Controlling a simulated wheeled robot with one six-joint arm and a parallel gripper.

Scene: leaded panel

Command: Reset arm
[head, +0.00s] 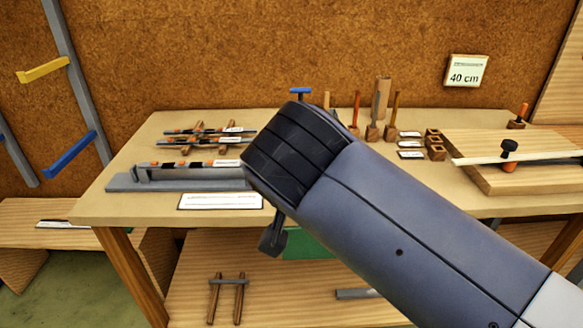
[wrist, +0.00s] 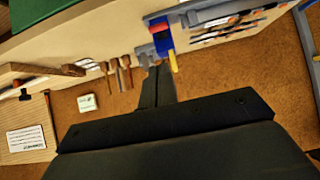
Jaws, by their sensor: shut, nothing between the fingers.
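My gripper (wrist: 159,70) shows in the wrist view as two dark fingers close together, shut with nothing between them. In the wrist view the fingertips appear just below a red and blue piece (wrist: 162,38) with a yellow bar beside it; I cannot tell whether they touch. In the head view my arm reaches in from the lower right across the middle of the workbench (head: 150,135), and the fingers are not clearly seen there. The arm hides part of the bench top.
A grey fixture (head: 125,183) holding a striped strip lies at the bench's left, with several strips on wooden racks (head: 200,127) behind. Upright tools (head: 396,105) stand at the back. A wooden board (head: 510,180) lies at the right. A "40 cm" sign (head: 466,70) hangs on the wall.

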